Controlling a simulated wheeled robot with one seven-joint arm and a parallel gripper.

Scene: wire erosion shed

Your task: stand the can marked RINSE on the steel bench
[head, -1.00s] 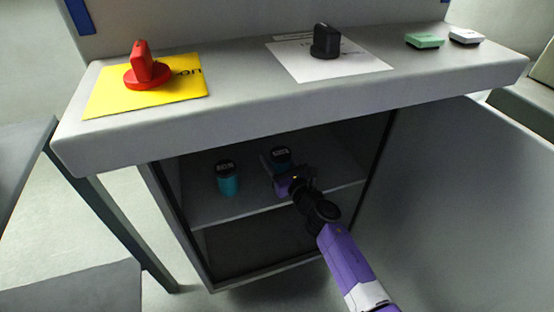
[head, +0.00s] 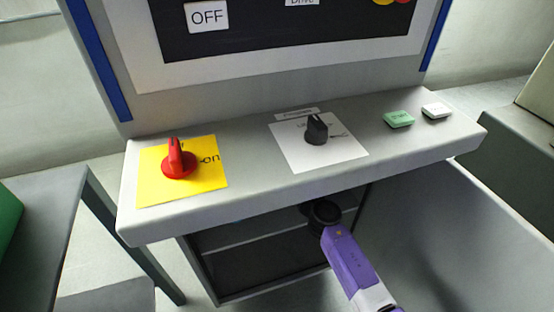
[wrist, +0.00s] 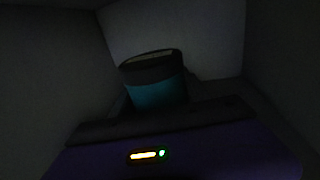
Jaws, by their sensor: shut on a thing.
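In the wrist view a teal can (wrist: 158,94) with a black lid stands between the jaws of my gripper (wrist: 160,112), which is shut on it. The view is dark and I cannot read a mark on the can, so I cannot tell whether it is RINSE. In the head view my gripper and the can are hidden under the console ledge; only my arm shows, reaching into the open cabinet (head: 270,268). A grey bench (head: 42,215) stands at the left edge; I cannot tell for sure that it is the steel bench.
The console ledge (head: 250,192) overhangs the cabinet. It carries a red knob (head: 179,163), a black knob (head: 316,132), a green button (head: 398,119) and a white button (head: 436,110). An open door panel (head: 455,235) stands to the right. A green object (head: 8,222) shows at far left.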

